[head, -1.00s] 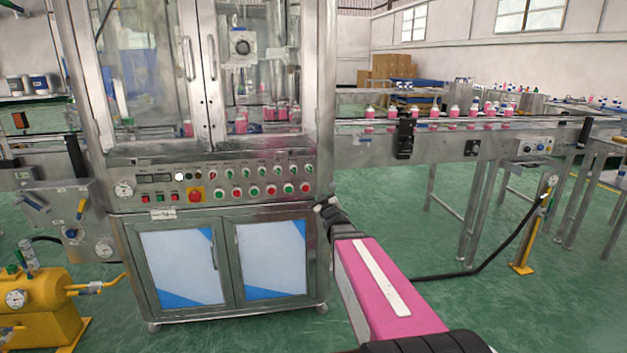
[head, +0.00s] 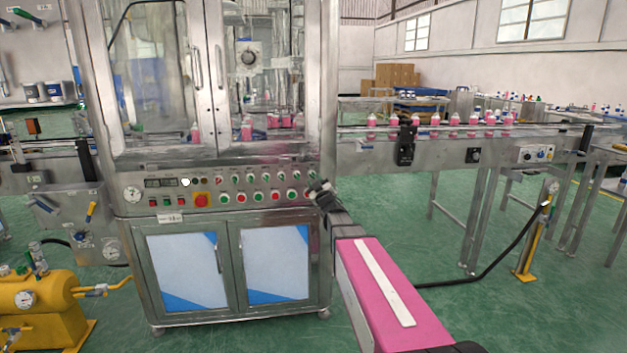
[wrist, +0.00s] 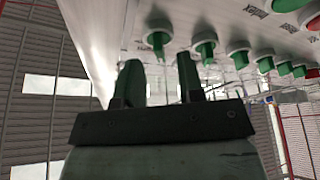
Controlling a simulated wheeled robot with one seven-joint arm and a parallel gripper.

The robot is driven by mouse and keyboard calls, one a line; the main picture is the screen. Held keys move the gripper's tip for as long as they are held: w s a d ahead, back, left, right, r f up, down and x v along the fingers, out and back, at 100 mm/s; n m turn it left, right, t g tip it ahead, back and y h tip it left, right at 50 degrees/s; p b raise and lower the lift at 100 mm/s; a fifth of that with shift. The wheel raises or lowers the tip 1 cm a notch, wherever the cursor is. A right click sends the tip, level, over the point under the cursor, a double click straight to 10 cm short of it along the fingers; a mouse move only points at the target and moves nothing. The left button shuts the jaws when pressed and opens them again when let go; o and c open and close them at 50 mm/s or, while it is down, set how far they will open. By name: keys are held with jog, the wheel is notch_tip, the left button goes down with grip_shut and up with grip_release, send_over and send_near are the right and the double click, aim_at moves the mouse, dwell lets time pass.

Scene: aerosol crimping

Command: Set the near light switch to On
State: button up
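The control panel (head: 215,190) spans the front of the steel crimping machine, with rows of green and red switches and buttons. My gripper (head: 318,186) is at the panel's right end, near the rightmost controls, and partly covers them. In the wrist view, my gripper (wrist: 161,72) has its two dark fingers apart with nothing between them. A green switch knob (wrist: 157,42) on a pale round collar is just past the fingertips, apart from them. A second green knob (wrist: 205,50) is to its right. Labels are too blurred to tell which is the near light switch.
A red emergency button (head: 201,200) is on the panel's lower row. A conveyor (head: 450,142) with pink bottles runs right from the machine. A yellow tank (head: 40,300) stands at the lower left. Green floor is open at the lower right.

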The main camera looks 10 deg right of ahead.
aim_at(312, 176)
jog(key=shift+x, duration=1.25)
grip_shut()
jog(key=shift+m+h, duration=0.4)
jog(key=shift+m, duration=0.2)
jog(key=m+h, duration=0.2)
jog(key=m, duration=0.2)
jog(key=m+t+h, duration=0.1)
jog(key=m+h, duration=0.1)
jog(key=m, duration=0.2)
jog(key=shift+a, duration=0.1)
jog(key=m+h, duration=0.2)
jog(key=m, duration=0.2)
jog(key=m+g+h, duration=0.1)
jog(key=m+h, duration=0.1)
jog(key=m, duration=0.2)
jog(key=shift+m, duration=0.3)
grip_release()
